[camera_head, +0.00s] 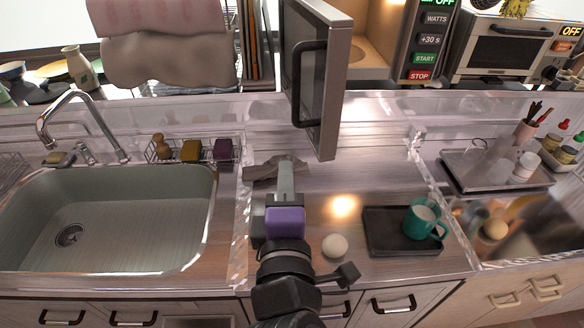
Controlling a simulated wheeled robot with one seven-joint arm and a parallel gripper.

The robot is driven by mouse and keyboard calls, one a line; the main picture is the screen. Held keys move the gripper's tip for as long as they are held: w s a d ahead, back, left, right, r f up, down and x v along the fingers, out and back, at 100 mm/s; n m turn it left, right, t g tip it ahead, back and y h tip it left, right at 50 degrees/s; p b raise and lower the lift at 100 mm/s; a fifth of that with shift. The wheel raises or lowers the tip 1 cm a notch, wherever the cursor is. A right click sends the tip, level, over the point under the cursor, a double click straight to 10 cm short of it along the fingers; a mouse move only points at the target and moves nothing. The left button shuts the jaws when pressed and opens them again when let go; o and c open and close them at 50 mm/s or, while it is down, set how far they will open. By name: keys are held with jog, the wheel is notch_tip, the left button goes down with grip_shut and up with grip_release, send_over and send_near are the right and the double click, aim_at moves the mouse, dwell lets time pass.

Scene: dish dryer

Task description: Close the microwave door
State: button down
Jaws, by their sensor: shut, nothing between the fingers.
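The microwave stands at the top centre. Its door (334,85) stands open and swung out toward me, with a dark handle (309,84) on its left-hand face. The lit cavity (371,42) shows to the right of the door, and the control panel (428,46) is right of that. My gripper (286,165) reaches forward over the counter, below and a little left of the door's lower edge. It is shut and empty, apart from the door as far as I can see. Its fingertips are small and partly blend with a grey-brown cloth or item behind them.
A sink (110,225) with a tap lies left. A wire rack (193,150) of sponges stands behind it. A dark tray (388,232) with a green mug (423,219) and a white egg-like object (335,245) are right of my arm. The counter below the door is mostly clear.

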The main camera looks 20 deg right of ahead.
jog(key=w+d+p, duration=0.2)
jog(key=w+d, duration=0.4)
jog(key=w, duration=0.1)
jog(key=shift+d, duration=0.2)
jog(key=shift+w, duration=0.1)
